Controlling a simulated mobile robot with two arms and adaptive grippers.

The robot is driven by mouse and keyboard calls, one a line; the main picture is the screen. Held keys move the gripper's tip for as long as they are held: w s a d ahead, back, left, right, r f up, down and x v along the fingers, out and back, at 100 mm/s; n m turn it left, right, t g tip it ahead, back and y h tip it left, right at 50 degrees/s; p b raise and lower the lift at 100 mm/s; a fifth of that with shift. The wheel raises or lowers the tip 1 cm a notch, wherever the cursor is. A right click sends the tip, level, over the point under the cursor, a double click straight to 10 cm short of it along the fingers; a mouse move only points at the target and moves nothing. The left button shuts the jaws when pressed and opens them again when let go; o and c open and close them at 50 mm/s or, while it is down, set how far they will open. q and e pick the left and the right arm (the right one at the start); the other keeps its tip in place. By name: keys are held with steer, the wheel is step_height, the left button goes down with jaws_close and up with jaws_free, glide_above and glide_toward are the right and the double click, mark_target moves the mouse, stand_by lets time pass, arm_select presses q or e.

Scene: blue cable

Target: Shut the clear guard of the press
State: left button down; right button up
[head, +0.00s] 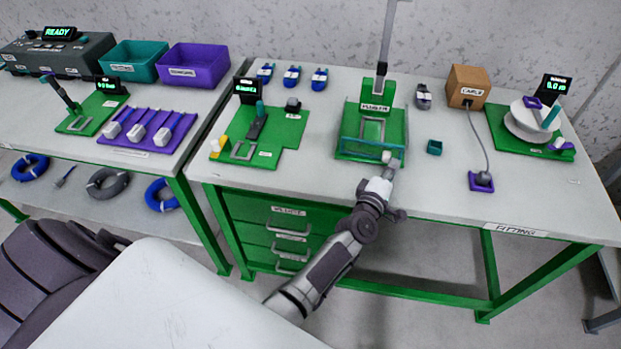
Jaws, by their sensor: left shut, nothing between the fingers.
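The green press (394,127), with a label on its head and a tall grey lever, stands at the middle of the right bench. Its clear guard (362,149) shows as a see-through pane with a teal edge, low across the front of the press. I cannot tell whether it is fully shut. My left gripper (391,162) is shut and empty at the guard's front right corner. It looks close to the edge, but I cannot tell whether it touches. My right gripper is not in view.
A brown box (467,86) with a grey cable is farther right. A green fixture (282,133) with a display is left of the press. The front bench strip is mostly clear.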

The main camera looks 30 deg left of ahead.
arm_select(q)
steer(key=shift+s, duration=0.15)
steer(key=s, duration=1.2)
steer(key=s+f+m+g+h, duration=0.1)
steer(key=s+f+m+g, duration=0.5)
steer(key=f, duration=0.8)
steer(key=s+f+m+g+h, duration=0.15)
steer(key=s+f+m, duration=0.45)
steer(key=f, duration=0.9)
steer(key=s+a+f+m+g+y, duration=0.1)
steer(key=s+a+f+m+g, duration=0.1)
steer(key=s, duration=0.9)
steer(key=s+a+f+m+g+y, duration=0.1)
steer(key=s+a+f+m+g, duration=0.2)
steer(key=s+f, duration=0.6)
steer(key=s+a+f+m+g+y, duration=0.1)
steer(key=s+a+f+m+g, duration=0.2)
steer(key=s, duration=0.9)
steer(key=a+f+g, duration=0.1)
steer(key=a+f, duration=0.2)
steer(key=shift+s+a+f, duration=0.25)
steer(key=shift+s+a, duration=0.05)
steer(key=shift+a, duration=0.05)
steer(key=shift+g, duration=0.25)
